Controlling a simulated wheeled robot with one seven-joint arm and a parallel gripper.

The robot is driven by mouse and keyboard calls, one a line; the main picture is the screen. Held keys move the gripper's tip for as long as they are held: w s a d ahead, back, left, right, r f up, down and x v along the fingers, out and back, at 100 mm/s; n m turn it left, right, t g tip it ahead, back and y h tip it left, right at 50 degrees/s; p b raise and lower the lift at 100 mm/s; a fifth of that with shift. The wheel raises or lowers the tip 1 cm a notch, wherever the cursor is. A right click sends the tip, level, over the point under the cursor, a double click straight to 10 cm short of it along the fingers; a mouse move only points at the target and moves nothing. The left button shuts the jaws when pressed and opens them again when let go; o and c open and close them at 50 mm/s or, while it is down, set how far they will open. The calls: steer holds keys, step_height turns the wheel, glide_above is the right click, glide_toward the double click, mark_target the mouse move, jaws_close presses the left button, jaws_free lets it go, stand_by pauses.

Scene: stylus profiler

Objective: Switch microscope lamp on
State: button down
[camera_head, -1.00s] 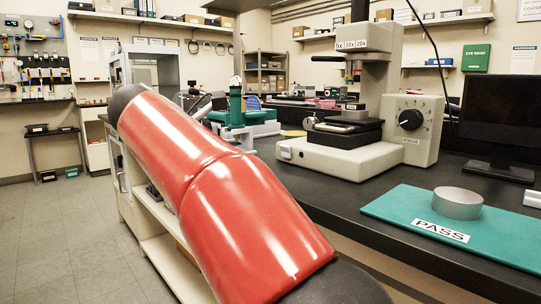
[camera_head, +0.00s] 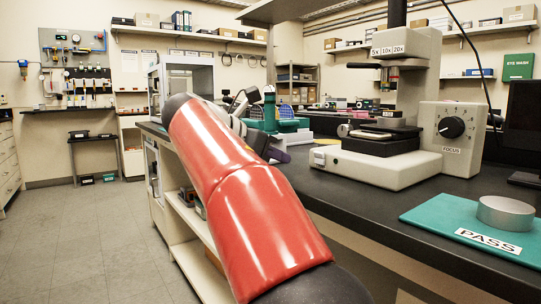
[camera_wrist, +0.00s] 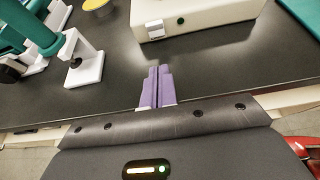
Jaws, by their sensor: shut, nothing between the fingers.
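The microscope (camera_head: 405,110) is a beige stand on the black bench at right, with a stage, a 5x 10x 20x turret and a FOCUS dial (camera_head: 452,127). A small pale fitting (camera_head: 319,158) sits at the left front of its base. I cannot tell whether the lamp is lit. My gripper (camera_wrist: 159,69) has purple fingers, shut and empty, over the bench short of the base.
A teal device with a white bracket (camera_wrist: 86,57) stands left of my gripper. A teal PASS mat (camera_head: 475,225) with a metal cylinder (camera_head: 506,212) lies at right. Black bench top (camera_wrist: 225,75) is clear between my gripper and the base.

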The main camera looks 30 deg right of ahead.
mark_target(319, 160)
steer(key=b+x, duration=0.1)
steer(key=x, duration=0.4)
steer(key=shift+d+f, duration=0.15)
steer(key=shift+d, duration=0.25)
steer(key=shift+w+d+r, duration=0.1)
steer(key=shift+d+r, duration=0.2)
steer(key=shift+d, duration=0.2)
steer(key=shift+w+d+r, duration=0.1)
steer(key=shift+d+r, duration=0.15)
steer(key=shift+d, duration=0.25)
steer(key=shift+d+r, duration=0.2)
steer(key=shift+d, duration=0.4)
